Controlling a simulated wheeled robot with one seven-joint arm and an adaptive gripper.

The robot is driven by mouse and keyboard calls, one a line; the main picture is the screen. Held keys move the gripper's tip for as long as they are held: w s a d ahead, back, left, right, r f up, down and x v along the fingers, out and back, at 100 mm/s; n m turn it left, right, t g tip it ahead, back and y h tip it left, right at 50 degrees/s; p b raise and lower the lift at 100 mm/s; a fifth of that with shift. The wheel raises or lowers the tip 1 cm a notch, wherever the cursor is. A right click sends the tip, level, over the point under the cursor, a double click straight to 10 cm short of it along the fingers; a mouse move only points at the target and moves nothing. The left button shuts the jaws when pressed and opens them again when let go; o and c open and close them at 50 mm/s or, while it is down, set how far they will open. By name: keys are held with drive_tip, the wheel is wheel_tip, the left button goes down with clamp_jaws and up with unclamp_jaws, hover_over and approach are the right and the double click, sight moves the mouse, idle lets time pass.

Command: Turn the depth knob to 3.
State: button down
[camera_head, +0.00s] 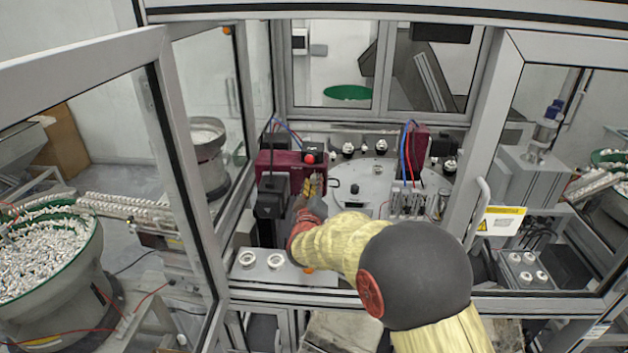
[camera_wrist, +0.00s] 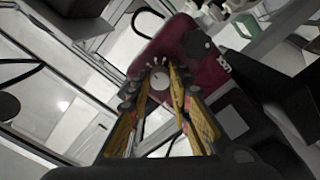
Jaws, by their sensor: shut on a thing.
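The depth knob (camera_wrist: 160,79) is a small round grey knob on the face of a maroon box (camera_wrist: 188,32), with pale marks around it. The maroon box also shows in the head view (camera_head: 274,160). My gripper (camera_wrist: 159,84) has its yellow and black fingers on both sides of the knob and is shut on it. In the head view my gripper (camera_head: 315,184) is at the front of the maroon box and hides the knob. The number the knob points to cannot be read.
A red button (camera_head: 309,158) sits on the maroon box beside my gripper. A black unit (camera_head: 271,197) stands just left. A round grey plate (camera_head: 365,178) with fixtures lies to the right. An open framed door (camera_head: 488,150) and a ledge with white rings (camera_head: 283,273) are nearby.

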drive_tip(key=n+p, duration=0.2)
drive_tip(key=n, duration=0.2)
drive_tip(key=shift+r+n, duration=0.15)
drive_tip(key=shift+n, duration=0.15)
drive_tip(key=shift+n+p, duration=1)
drive_tip(key=shift+n, duration=0.5)
drive_tip(key=c, duration=1.6)
unclamp_jaws()
drive_tip(key=s, duration=1.2)
drive_tip(key=shift+a, duration=0.2)
